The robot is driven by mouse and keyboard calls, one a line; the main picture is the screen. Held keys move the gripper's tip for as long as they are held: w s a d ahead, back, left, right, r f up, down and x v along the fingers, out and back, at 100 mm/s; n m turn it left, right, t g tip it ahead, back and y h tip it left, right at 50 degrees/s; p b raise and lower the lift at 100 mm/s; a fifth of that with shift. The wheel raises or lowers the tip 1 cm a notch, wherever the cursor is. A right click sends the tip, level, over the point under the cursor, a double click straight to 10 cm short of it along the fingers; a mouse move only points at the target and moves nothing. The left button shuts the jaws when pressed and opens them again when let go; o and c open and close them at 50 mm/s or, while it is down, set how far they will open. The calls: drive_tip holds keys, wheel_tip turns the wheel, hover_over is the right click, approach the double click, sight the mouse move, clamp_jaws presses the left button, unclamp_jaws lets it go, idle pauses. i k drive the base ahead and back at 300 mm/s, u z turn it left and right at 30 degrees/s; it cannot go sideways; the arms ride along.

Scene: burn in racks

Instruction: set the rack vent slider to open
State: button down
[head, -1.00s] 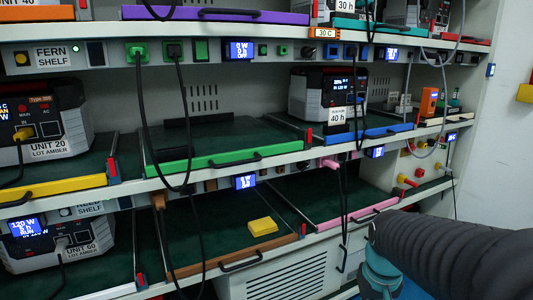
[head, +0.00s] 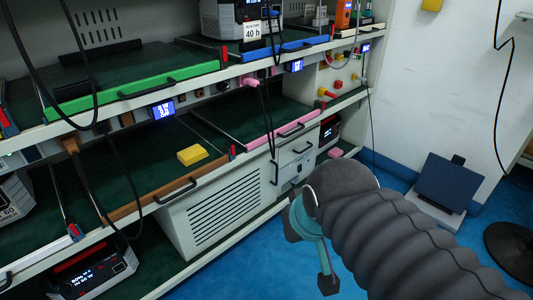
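A white lower unit with a louvered vent panel (head: 226,212) stands under the bottom shelf, left of the middle in the head view. I cannot make out the vent slider or its setting. My arm comes in from the lower right in a black ribbed sleeve, with teal parts at its bend. The arm's bend is to the right of the vent panel in the picture.
A yellow block (head: 192,155) lies on the brown-edged tray (head: 150,200). Black cables hang in front of the rack. White drawers (head: 295,155) adjoin the vent unit. A dark blue panel (head: 447,188) stands by the wall. Blue floor (head: 245,272) is open before the rack.

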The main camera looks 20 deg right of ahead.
sight(292, 182)
drive_tip(key=z, duration=0.55)
drive_tip(key=k, duration=0.3)
drive_tip(key=u, duration=1)
drive_tip(key=i, duration=0.7)
drive_tip(key=z, duration=0.8)
drive_tip(key=i, duration=0.55)
drive_tip(key=z, duration=0.55)
